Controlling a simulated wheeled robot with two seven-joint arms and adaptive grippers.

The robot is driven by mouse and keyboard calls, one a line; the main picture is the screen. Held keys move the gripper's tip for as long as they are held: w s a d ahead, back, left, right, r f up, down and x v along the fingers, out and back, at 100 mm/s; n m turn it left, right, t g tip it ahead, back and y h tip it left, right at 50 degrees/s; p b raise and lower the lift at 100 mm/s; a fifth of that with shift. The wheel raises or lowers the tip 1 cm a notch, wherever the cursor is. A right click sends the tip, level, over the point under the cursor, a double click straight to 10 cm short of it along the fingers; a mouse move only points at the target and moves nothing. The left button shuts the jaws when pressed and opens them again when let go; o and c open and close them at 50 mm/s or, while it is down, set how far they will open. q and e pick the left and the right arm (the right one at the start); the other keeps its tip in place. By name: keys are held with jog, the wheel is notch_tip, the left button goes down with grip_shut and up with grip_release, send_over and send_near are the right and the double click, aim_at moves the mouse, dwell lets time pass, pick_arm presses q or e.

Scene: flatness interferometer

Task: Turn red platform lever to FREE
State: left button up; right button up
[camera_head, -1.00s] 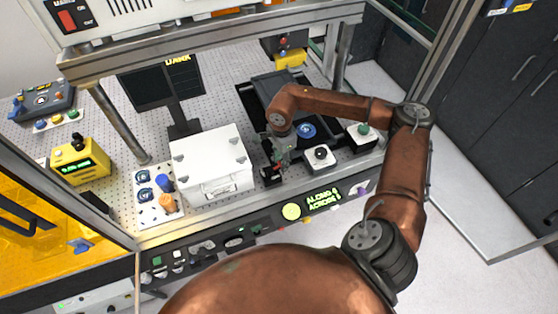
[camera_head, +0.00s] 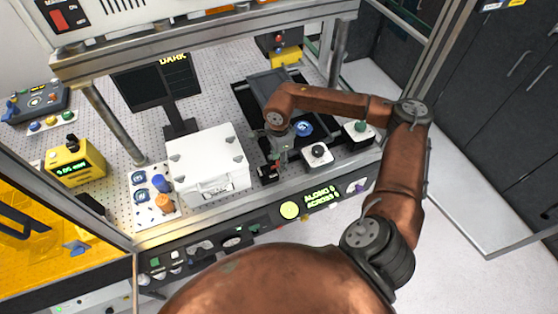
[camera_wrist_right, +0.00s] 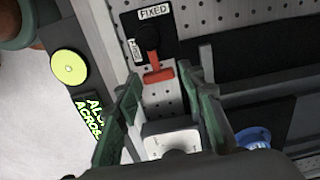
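The red platform lever (camera_wrist_right: 159,75) sits on a black plate (camera_wrist_right: 130,22) in the right wrist view. Its red bar lies just beyond my right gripper's fingertips, roughly between them. The plate carries a FIXED label (camera_wrist_right: 153,13) at the top and a second, sideways label (camera_wrist_right: 136,50) that I cannot read surely. In the head view the black lever plate (camera_head: 266,174) is small, at the bench's front edge right of the white box. My right gripper (camera_wrist_right: 166,84) is open, its two greenish fingers apart with nothing between them; it also shows above the lever in the head view (camera_head: 277,160). My left gripper is out of view.
A white box (camera_head: 207,160) stands left of the lever. A black-knobbed white block (camera_head: 317,155) and a green-knobbed one (camera_head: 358,131) stand to the right. The dark platform tray (camera_head: 252,108) with a blue round part (camera_head: 303,129) lies behind. A metal frame (camera_head: 205,52) spans overhead.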

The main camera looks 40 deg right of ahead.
jog(key=shift+o, duration=0.8)
jog(key=shift+r, duration=0.1)
notch_tip(320, 180, up, 12)
dwell(0.3)
